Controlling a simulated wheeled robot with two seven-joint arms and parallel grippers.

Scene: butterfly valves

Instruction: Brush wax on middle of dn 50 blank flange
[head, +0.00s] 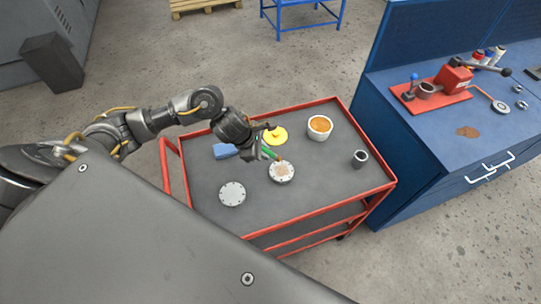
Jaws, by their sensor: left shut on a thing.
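A round grey blank flange (283,179) with bolt holes lies on the cart top. Its middle carries a tan-brown patch. A second, plain grey flange (232,194) lies to its left; I cannot read which size either one is. My left gripper (262,149) reaches in from the left and is shut on a green-handled brush (269,153). The brush slants down toward the upper edge of the patched flange; I cannot tell whether its bristles touch. A white pot with orange-brown wax (319,125) stands to the right. My right gripper is out of view.
The cart's front right top is clear. A blue workbench (440,150) with a red vise-like tool (452,77) stands right.

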